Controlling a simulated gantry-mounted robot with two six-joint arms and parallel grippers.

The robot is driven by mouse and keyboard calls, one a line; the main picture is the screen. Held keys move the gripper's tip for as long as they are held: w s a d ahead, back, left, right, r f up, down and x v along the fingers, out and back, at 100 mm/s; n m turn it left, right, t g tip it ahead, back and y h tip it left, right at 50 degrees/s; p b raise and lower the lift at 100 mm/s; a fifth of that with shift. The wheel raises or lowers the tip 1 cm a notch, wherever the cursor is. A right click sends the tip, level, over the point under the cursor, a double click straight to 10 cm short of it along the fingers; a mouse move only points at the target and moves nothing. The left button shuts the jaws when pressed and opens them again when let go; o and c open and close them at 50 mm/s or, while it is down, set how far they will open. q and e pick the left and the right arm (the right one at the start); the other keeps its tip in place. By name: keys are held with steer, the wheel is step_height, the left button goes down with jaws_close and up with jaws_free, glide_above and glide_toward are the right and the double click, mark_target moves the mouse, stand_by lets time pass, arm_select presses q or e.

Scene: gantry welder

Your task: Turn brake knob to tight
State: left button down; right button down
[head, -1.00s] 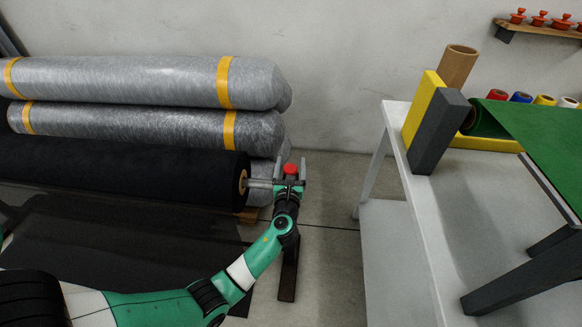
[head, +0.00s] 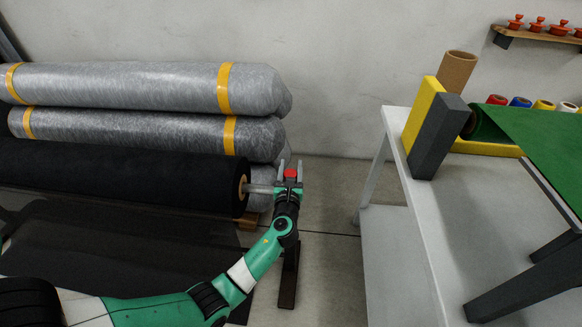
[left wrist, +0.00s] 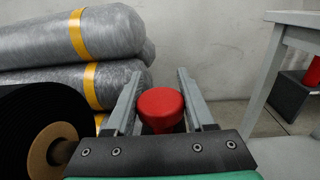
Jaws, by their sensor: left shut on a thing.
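The red brake knob (head: 291,174) sits at the end of the shaft of the black roll (head: 110,172). In the left wrist view the knob (left wrist: 161,108) lies between the two grey fingers of my left gripper (left wrist: 157,95). My left gripper (head: 291,170) is shut on the knob, with a finger on each side of it in the head view. No tight or loose marking on the knob can be made out. My right gripper is not in view.
Wrapped grey rolls with yellow bands (head: 150,88) are stacked behind the black roll. A white table (head: 425,215) with a yellow and grey frame (head: 436,135) and green sheet (head: 540,135) stands at right. Bare floor (head: 335,240) lies between.

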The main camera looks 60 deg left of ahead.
mark_target(296, 174)
arm_select(q)
steer(key=m+t+h+p, duration=0.1)
steer(key=m+t+h, duration=0.1)
steer(key=m+t+h+p, duration=0.2)
steer(key=h, duration=0.1)
steer(key=w+d+m+t+h+p, duration=0.1)
steer(key=m+t+h+p, duration=0.1)
steer(key=m+t+h, duration=0.1)
steer(key=shift+w+d+m+t+h, duration=0.2)
steer(key=shift+m+t+h, duration=0.25)
steer(key=shift+h, duration=0.35)
steer(key=m+h, duration=0.2)
steer(key=shift+d+f+t+h+b, duration=0.2)
steer(key=shift+t+h+b, duration=0.1)
steer(key=shift+t+b, duration=0.1)
steer(key=m+h+b, duration=0.2)
steer(key=h, duration=0.1)
steer(key=d+m+h+b, duration=0.1)
steer(key=h+b, duration=0.2)
steer(key=shift+d+m, duration=0.1)
steer(key=shift+m, duration=0.25)
steer(key=shift+d+r+m+h+b, duration=0.1)
steer(key=shift+r+m+h+b, duration=0.05)
steer(key=shift+m+h+b, duration=0.3)
